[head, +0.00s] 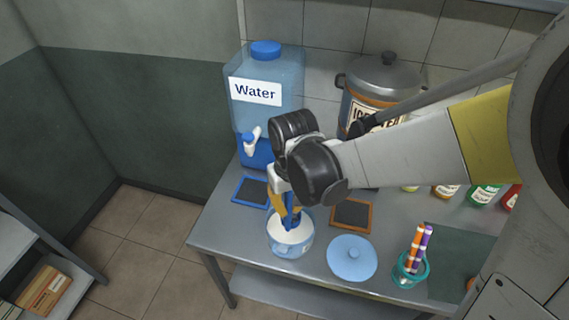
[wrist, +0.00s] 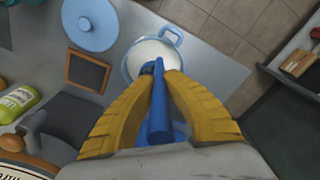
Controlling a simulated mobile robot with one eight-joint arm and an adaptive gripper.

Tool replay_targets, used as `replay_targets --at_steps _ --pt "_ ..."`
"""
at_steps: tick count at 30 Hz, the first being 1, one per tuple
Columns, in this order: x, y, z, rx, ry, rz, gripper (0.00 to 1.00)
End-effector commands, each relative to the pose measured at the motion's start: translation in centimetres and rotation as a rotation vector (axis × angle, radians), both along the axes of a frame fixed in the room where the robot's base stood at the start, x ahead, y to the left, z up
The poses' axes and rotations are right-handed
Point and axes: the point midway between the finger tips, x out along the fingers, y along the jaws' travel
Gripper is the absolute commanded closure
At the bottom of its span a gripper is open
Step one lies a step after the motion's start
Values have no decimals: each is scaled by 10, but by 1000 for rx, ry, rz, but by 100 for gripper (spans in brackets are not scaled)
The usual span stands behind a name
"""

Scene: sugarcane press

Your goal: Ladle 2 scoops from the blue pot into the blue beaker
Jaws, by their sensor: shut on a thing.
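The blue pot (head: 282,250) stands near the front left of the metal table with white contents inside; its rim and handle also show in the wrist view (wrist: 133,66). My gripper (head: 289,208) is above the pot, its yellow fingers shut on a blue ladle (wrist: 159,105). The ladle's handle runs between the fingers, and its lower end reaches down at the pot; its bowl is not clearly visible. I cannot make out a blue beaker in either view.
A blue lid (head: 352,258) and a teal cup (head: 408,270) with markers lie right of the pot. Behind are a water dispenser (head: 264,75), a tea urn (head: 380,80), a blue-framed slate (head: 251,192) and an orange-framed slate (head: 351,215). Several bottles (head: 484,194) stand at right.

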Motion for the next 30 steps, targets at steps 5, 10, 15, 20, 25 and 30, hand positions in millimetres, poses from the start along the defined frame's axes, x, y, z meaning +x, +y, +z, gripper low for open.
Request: replay_targets --at_steps 5,10,15,20,25,30 --pt "0 0 -24 0 0 0 100" --pt "0 0 -43 0 0 0 100" --pt "0 0 -62 0 0 0 100" --pt "0 0 -75 0 0 0 100" --pt "0 0 -80 0 0 0 100" --pt "0 0 -79 0 0 0 100"
